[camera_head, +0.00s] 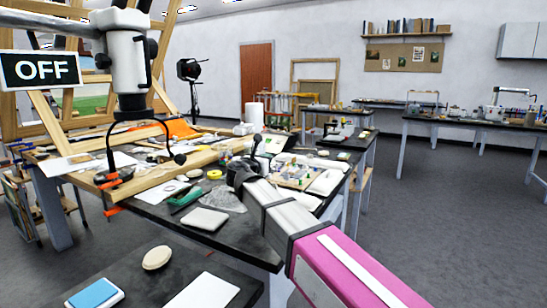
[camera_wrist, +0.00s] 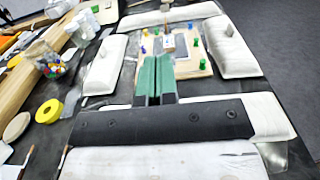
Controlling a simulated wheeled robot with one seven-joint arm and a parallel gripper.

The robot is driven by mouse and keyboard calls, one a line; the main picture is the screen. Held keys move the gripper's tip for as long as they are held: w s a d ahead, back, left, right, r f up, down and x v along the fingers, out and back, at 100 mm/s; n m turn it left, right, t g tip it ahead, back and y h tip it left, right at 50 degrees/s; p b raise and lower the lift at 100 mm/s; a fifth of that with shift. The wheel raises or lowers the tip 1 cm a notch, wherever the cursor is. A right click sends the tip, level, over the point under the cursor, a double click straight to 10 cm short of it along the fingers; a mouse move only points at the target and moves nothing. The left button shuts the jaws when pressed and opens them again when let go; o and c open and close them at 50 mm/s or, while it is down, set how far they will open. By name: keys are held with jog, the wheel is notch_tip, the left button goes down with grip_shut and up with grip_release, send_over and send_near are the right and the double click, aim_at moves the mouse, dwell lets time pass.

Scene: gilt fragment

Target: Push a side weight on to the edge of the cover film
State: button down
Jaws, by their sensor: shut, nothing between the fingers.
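My gripper (camera_wrist: 157,62) has green fingers pressed together, empty, and points at the near edge of a pale board (camera_wrist: 198,67) with coloured pegs; I cannot tell whether it touches. White padded side weights lie around the board: a left one (camera_wrist: 103,66), a right one (camera_wrist: 232,47), a far one (camera_wrist: 170,15) and a near one (camera_wrist: 268,116), partly hidden behind my gripper. A clear sheet, perhaps the cover film (camera_wrist: 274,156), shows at the near weight's lower right; its edges are hard to make out. In the head view, the board (camera_head: 297,170) is beyond my wrist.
A yellow tape roll (camera_wrist: 48,111) and a glass jar of coloured bits (camera_wrist: 49,66) stand left of the weights. A white pad (camera_head: 205,219) lies at the bench's near edge. A lamp-like device on a stand (camera_head: 127,60) rises at left. Open floor (camera_head: 440,220) is at right.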

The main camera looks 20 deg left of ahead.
jog(key=f, duration=0.3)
jog(key=s+f, duration=0.1)
jog(key=f, duration=0.6)
jog(key=shift+s, duration=0.15)
jog(key=shift+w, duration=0.5)
jog(key=w, duration=0.4)
jog(key=shift+w+d, duration=0.2)
jog(key=shift+d, duration=0.1)
jog(key=shift+s, duration=0.1)
